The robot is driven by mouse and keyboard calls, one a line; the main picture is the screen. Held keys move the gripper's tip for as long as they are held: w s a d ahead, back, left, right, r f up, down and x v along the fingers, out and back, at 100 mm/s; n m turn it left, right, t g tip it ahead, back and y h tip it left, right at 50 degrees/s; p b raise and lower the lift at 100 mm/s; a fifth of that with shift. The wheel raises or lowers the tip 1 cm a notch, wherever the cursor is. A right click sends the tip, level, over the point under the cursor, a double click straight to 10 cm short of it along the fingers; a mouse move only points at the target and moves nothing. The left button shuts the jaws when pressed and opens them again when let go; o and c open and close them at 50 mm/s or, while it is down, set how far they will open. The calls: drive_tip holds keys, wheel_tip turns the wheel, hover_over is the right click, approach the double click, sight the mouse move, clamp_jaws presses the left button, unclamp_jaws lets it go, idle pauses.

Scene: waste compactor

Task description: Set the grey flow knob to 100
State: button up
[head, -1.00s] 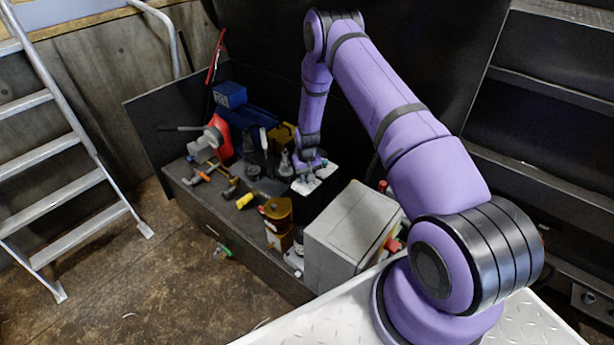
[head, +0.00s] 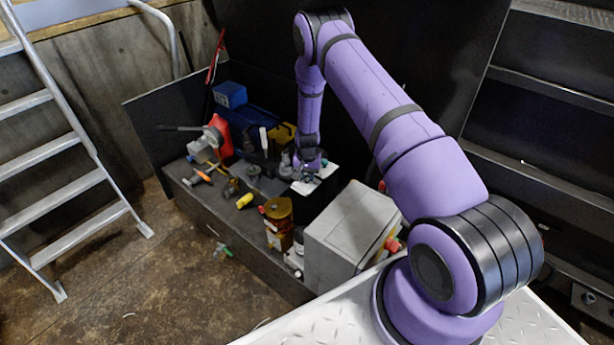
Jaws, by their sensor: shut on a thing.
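My gripper (head: 307,179) points down at the white-topped block (head: 327,171) near the middle of the bench. It is small in the head view and is shut on the grey flow knob at the top of this block. The fingers and wrist hide most of the knob, so its pointer and any scale marks cannot be read.
A large grey box (head: 350,236) stands just in front and to the right. A brass-coloured part (head: 278,210), a yellow-handled tool (head: 244,201) and a red machine (head: 220,137) stand to the left. A black panel rises behind.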

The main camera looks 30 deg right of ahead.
sight(307, 177)
drive_tip(key=o, duration=0.9)
wheel_tip(307, 177, up, 11)
drive_tip(key=shift+f, duration=0.1)
idle(0.6)
